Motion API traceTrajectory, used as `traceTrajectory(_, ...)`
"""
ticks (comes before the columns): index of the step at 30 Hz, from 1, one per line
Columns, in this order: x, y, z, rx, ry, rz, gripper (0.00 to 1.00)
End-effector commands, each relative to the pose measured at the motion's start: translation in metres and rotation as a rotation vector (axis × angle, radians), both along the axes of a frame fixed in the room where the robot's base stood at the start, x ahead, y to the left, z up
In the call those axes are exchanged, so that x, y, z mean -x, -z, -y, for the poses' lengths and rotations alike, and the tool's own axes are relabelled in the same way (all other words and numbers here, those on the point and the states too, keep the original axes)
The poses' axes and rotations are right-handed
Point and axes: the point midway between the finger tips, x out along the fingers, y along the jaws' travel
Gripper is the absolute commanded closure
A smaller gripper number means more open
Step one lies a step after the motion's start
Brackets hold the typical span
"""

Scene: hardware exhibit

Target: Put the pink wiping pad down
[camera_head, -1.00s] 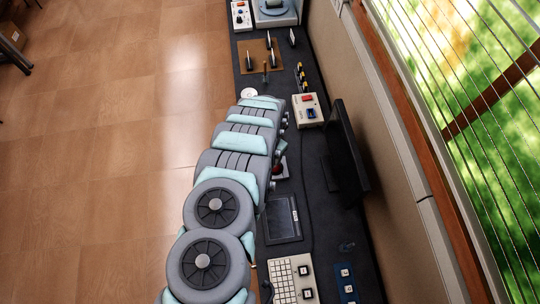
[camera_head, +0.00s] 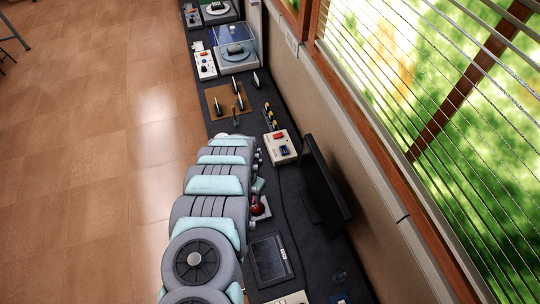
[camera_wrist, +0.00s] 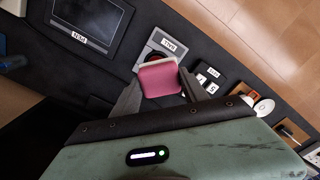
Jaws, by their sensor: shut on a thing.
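The pink wiping pad (camera_wrist: 160,80) is between the two grey fingers of my gripper (camera_wrist: 158,88) in the wrist view. My gripper is shut on it. The pad is in front of a grey trackball unit labelled BALL (camera_wrist: 166,43) and covers part of it. I cannot tell how high the pad is above the table. In the head view the red trackball (camera_head: 257,208) shows beside my arm, and the pad is not visible there.
The dark table (camera_head: 297,238) holds a pen tablet (camera_head: 271,260), a monitor (camera_head: 325,185) and a beige box (camera_head: 281,147). In the wrist view a black box with white keys (camera_wrist: 208,79) and a white disc (camera_wrist: 264,107) lie right of the pad. Dark surface shows between devices.

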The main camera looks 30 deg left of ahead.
Motion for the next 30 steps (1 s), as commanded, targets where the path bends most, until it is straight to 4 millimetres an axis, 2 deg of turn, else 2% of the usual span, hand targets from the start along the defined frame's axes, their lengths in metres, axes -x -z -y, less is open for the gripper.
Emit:
traceTrajectory(7,0.0,-0.001,-0.002,0.0,-0.003,0.001,1.0)
traceTrajectory(11,0.003,-0.011,-0.024,-0.003,-0.04,0.004,1.0)
traceTrajectory(14,0.012,-0.029,-0.06,-0.004,-0.1,0.005,1.0)
traceTrajectory(16,0.022,-0.047,-0.093,-0.005,-0.159,0.007,1.0)
traceTrajectory(20,0.053,-0.084,-0.156,-0.008,-0.28,0.008,1.0)
traceTrajectory(24,0.099,-0.125,-0.213,-0.006,-0.417,0.005,1.0)
traceTrajectory(26,0.121,-0.143,-0.236,-0.007,-0.479,0.005,1.0)
traceTrajectory(30,0.18,-0.185,-0.279,-0.007,-0.626,0.006,1.0)
